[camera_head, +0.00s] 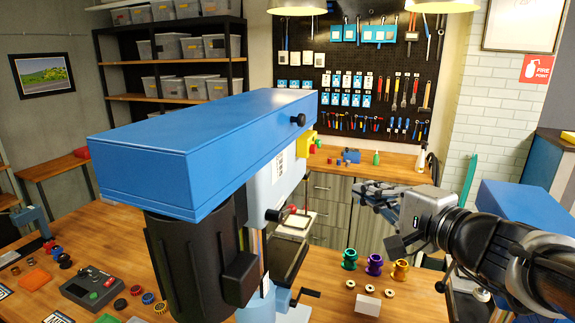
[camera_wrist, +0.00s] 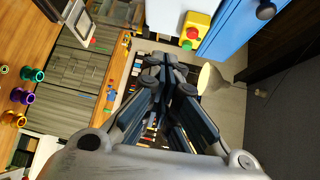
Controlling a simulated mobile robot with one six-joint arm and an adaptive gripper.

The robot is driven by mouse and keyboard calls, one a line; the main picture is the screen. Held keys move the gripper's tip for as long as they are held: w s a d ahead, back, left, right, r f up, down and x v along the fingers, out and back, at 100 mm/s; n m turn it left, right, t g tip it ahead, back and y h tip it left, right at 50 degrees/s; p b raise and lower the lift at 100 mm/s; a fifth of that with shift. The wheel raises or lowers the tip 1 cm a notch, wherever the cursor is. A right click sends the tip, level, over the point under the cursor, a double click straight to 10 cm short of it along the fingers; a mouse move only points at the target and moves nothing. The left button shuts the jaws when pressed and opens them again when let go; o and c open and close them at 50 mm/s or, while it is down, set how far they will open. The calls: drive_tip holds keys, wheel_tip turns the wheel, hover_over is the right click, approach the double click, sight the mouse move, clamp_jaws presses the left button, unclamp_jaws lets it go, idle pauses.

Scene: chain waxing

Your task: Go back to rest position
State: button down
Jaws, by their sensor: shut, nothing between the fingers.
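My gripper (camera_head: 372,194) is at the right in the head view, held in the air above the workbench and pointing left toward the large blue machine (camera_head: 205,145). In the wrist view my gripper (camera_wrist: 162,62) has its fingers together, with nothing between them. The blue machine also shows in the wrist view (camera_wrist: 245,30) at the upper right, beyond the fingertips. My gripper is apart from the machine and from the bench.
Green (camera_head: 349,259), purple (camera_head: 374,264) and gold (camera_head: 399,270) spools stand on the workbench (camera_head: 345,290) below my arm. A white block (camera_head: 367,305) lies near them. Another blue machine (camera_head: 525,207) is at the right. A control box (camera_head: 92,287) is at the left.

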drive_tip(key=s+a+f+n+g+b, duration=0.3)
drive_tip(key=s+a+f+n+g, duration=0.15)
drive_tip(key=s+f, duration=0.35)
drive_tip(key=s+a+f+n+g+b, duration=0.3)
drive_tip(key=s+a+f, duration=0.35)
drive_tip(key=f, duration=0.25)
drive_tip(key=s+d+f+n+g+h+b, duration=0.3)
drive_tip(key=s+d+f+n+h+b, duration=0.2)
drive_tip(key=s+f, duration=0.6)
drive_tip(key=d+f+n+h, duration=0.1)
drive_tip(key=d+f+h, duration=0.1)
drive_tip(key=d+f, duration=0.1)
drive_tip(key=shift+s+d+b, duration=0.15)
drive_tip(key=shift+s+b, duration=0.1)
drive_tip(key=shift+b, duration=0.15)
